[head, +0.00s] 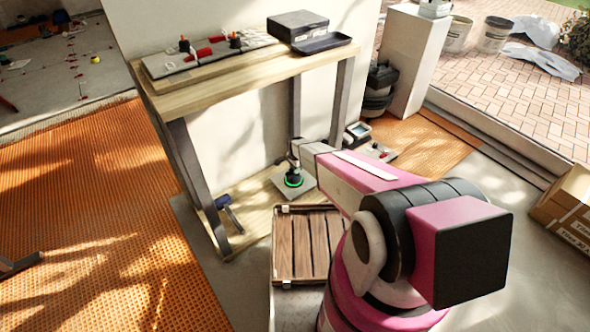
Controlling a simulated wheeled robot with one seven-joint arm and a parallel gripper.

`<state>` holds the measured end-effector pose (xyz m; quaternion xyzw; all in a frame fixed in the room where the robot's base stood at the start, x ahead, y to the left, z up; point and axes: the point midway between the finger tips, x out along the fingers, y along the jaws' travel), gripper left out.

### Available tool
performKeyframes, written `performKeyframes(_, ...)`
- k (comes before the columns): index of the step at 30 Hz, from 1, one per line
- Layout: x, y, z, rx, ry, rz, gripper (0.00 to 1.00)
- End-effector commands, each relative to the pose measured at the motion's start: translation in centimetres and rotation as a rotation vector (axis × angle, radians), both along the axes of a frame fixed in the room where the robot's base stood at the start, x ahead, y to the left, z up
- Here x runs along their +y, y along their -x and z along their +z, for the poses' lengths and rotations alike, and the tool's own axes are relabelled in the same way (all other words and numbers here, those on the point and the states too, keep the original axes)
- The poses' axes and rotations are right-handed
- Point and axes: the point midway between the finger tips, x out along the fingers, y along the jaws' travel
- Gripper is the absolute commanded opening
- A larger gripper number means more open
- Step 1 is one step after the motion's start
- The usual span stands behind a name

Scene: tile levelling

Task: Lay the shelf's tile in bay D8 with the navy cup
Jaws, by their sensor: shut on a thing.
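My gripper (293,158) reaches down to the lower shelf (258,222) of the wooden bench and is shut on a dark suction cup (292,173). The cup has a bright green ring at its base and stands on a light grey tile (277,184) lying on the shelf. The cup looks dark, but I cannot tell whether it is navy. The gripper's fingers are small and partly hidden. My pink arm covers part of the tile's right side. I cannot make out bay D8.
The bench top (215,86) carries a slab with red-handled tools and dark-and-orange cups, a black case (298,25) and a black tray (322,42). A blue-headed mallet (225,202) lies on the lower shelf. A slatted wooden rack (283,246) is in front; cardboard boxes (565,208) stand right.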

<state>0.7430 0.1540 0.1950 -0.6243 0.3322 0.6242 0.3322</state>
Motion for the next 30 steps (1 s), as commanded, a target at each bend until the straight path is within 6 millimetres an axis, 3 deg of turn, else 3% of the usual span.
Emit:
performKeyframes(11,0.0,0.0,0.2,0.0,0.0,0.0,0.0)
performKeyframes(30,0.0,0.0,2.8,-0.001,-0.001,0.0,0.0)
